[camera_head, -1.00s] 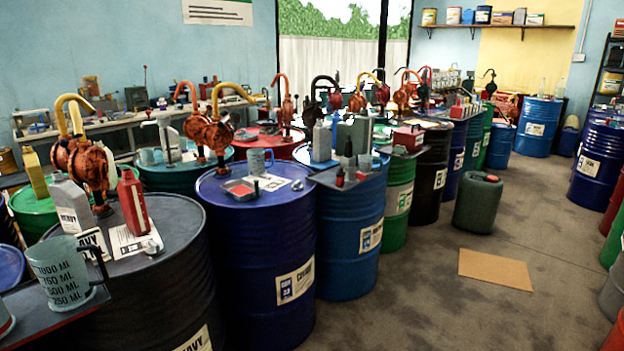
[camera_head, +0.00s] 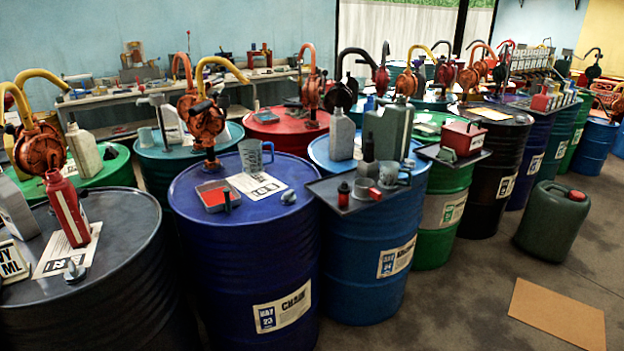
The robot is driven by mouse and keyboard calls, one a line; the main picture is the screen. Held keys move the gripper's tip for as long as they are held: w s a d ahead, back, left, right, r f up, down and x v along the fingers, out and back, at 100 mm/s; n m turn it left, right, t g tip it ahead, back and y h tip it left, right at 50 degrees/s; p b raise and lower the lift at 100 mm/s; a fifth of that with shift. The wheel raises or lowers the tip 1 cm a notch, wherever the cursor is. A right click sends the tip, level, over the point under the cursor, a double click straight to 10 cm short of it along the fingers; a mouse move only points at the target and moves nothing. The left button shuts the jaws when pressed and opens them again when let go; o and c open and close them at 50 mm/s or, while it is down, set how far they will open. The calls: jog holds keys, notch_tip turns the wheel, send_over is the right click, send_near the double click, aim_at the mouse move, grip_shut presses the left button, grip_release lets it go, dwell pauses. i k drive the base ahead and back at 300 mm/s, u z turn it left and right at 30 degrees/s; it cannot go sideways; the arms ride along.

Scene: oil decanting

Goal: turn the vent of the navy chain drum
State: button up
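The navy chain drum (camera_head: 240,270) stands upright left of centre, with a label reading CHAIN on its front. On its lid, a small grey knob (camera_head: 289,197) near the right front edge looks like the vent; I cannot tell how it is turned. An orange rotary pump (camera_head: 204,122) with a yellow spout rises from the back of the lid. A clear grey jug (camera_head: 254,155), a printed sheet (camera_head: 256,186) and a red-lined tray (camera_head: 217,195) also sit on the lid. My gripper is not in view.
A dark drum (camera_head: 100,305) stands close on the left, and a blue drum (camera_head: 345,270) close on the right with a dark shelf (camera_head: 325,190) at its lid. A green jerrycan (camera_head: 548,225) and cardboard sheet (camera_head: 556,314) are on the otherwise open floor at right.

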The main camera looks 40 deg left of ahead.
aim_at(290, 196)
jog(key=i, duration=1.05)
jog(key=u, duration=1.65)
